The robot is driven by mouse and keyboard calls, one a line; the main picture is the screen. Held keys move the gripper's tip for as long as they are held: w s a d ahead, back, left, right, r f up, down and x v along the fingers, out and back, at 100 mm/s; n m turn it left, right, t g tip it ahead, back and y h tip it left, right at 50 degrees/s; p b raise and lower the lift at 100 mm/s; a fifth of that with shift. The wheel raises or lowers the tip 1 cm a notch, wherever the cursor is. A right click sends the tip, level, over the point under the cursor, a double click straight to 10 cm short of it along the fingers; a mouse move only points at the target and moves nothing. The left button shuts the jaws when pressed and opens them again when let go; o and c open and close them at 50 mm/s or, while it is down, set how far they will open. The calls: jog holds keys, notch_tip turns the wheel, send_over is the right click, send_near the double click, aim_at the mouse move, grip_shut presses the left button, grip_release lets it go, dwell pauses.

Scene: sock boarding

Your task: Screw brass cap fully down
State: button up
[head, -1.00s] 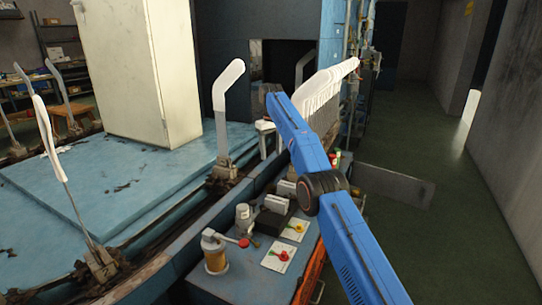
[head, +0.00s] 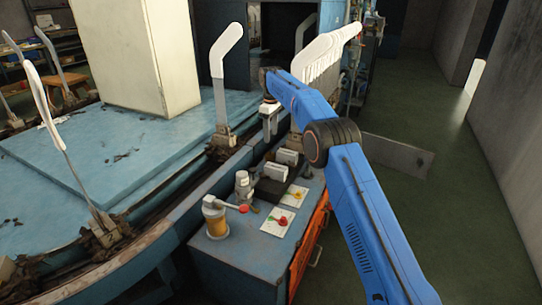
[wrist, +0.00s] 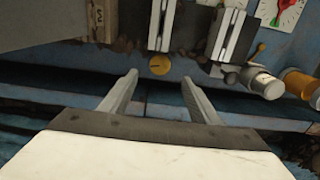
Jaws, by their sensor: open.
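A round brass-coloured disc (wrist: 160,64), which looks like the brass cap, shows in the wrist view by the end of a dark block. It lies just beyond and between my fingertips, apart from both. I cannot tell what it sits on or how far it is screwed down. My gripper (wrist: 159,77) is open and empty, with one finger on each side in the wrist view. I cannot make out the cap in that view.
The blue bench (head: 240,256) carries a dark tray (head: 269,190) with pale blocks, a grey bottle (head: 243,184), an amber jar (head: 216,222) and dial cards (head: 278,221). White sock forms (head: 227,50) stand behind. The floor (head: 430,190) on the right is clear.

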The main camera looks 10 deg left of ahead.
aim_at(271, 154)
notch_tip(271, 154, down, 12)
jog(key=shift+f, duration=0.15)
dwell(0.3)
jog(key=shift+c, duration=0.3)
jog(key=c, duration=1)
